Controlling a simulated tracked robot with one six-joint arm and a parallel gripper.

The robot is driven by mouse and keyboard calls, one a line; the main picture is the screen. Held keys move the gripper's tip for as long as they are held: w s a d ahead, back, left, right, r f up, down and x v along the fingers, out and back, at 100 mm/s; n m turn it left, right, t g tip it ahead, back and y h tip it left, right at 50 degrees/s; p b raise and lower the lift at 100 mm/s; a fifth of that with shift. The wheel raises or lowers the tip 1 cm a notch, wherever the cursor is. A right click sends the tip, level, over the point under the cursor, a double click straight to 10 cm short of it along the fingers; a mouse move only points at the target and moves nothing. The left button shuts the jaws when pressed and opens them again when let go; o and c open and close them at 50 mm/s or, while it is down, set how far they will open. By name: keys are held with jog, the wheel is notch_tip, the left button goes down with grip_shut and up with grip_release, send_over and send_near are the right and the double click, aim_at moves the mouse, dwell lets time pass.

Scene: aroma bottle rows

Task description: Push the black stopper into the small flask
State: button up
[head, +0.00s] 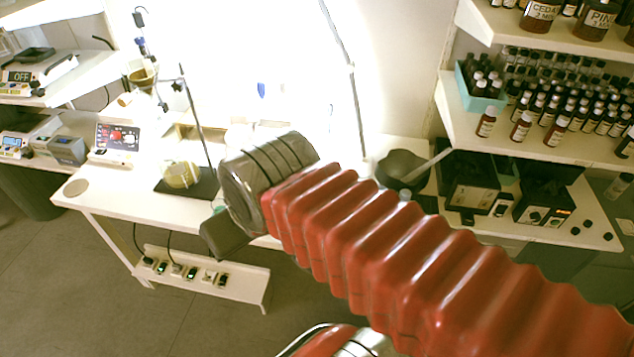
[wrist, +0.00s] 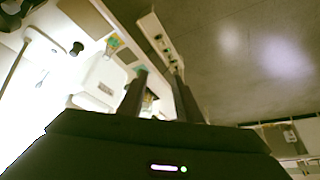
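In the head view, my arm covers part of the white bench, and its dark end hides the fingertips. In the wrist view, the two dark fingers of my gripper (wrist: 160,82) stand apart with a gap between them. A small dark knob-like thing (wrist: 77,47) on the white surface may be the black stopper; it is too blurred to be sure. A small pale green item (wrist: 113,42) is beside it, and I cannot tell whether it is the small flask. In the head view, a round flask with yellow liquid (head: 181,174) is on a black stand base.
The white bench (head: 120,195) has a stand with a funnel (head: 143,76) and a dark mortar (head: 402,168). Shelves with many brown bottles (head: 521,126) are at the right. A power strip (head: 205,276) hangs below the bench edge. The floor in front is clear.

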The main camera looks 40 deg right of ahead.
jog(key=o, duration=0.3)
jog(key=shift+w+d+f, duration=0.1)
jog(key=shift+d, duration=0.1)
jog(key=shift+o, duration=0.9)
jog(key=w+d+f+m+g, duration=0.1)
jog(key=w+d+f, duration=0.1)
jog(key=d, duration=0.3)
jog(key=w+d+f+m+g, duration=0.1)
jog(key=w+d+f+m, duration=0.1)
jog(key=d, duration=0.3)
jog(key=shift+w+d+f+m+g, duration=0.15)
jog(key=shift+w+f+m+g, duration=0.15)
jog(key=shift+w+f, duration=0.55)
jog(key=w+d+f, duration=0.3)
jog(key=w+d, duration=0.1)
jog(key=d, duration=0.4)
jog(key=w+d+f+t, duration=0.1)
jog(key=w+d+f, duration=0.2)
jog(key=w+d, duration=0.2)
jog(key=w+d+f+h, duration=0.1)
jog(key=w+d+f, duration=0.2)
jog(key=d, duration=0.9)
jog(key=shift+w+f+n, duration=0.25)
jog(key=shift+w+n, duration=0.15)
jog(key=shift+w, duration=0.45)
